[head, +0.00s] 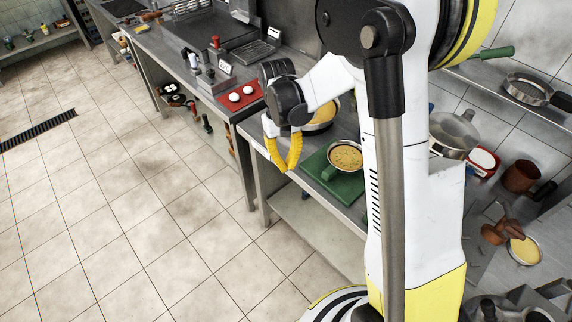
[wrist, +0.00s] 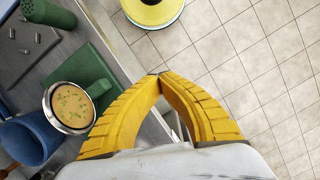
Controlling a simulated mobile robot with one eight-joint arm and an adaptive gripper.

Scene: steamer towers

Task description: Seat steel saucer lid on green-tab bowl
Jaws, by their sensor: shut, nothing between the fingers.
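The green-tab bowl (head: 346,157) is a round steel bowl of yellowish food, uncovered, on a green board (head: 344,190) at the counter's front. In the wrist view the bowl (wrist: 70,107) shows green flecks in its food, and its green tab (wrist: 98,89) points right. My gripper (head: 285,168) has yellow fingers that are shut and empty, left of the bowl. In the wrist view my gripper (wrist: 161,77) has its tips together over the floor, beyond the counter edge. I cannot pick out the steel saucer lid for certain in either view.
Another bowl (head: 322,116) is partly hidden behind my arm. A large steel pot (head: 455,130) stands right of my arm. A blue vessel (wrist: 32,136) and a dark green cylinder (wrist: 48,12) flank the bowl in the wrist view. The tiled floor (head: 130,220) at left is open.

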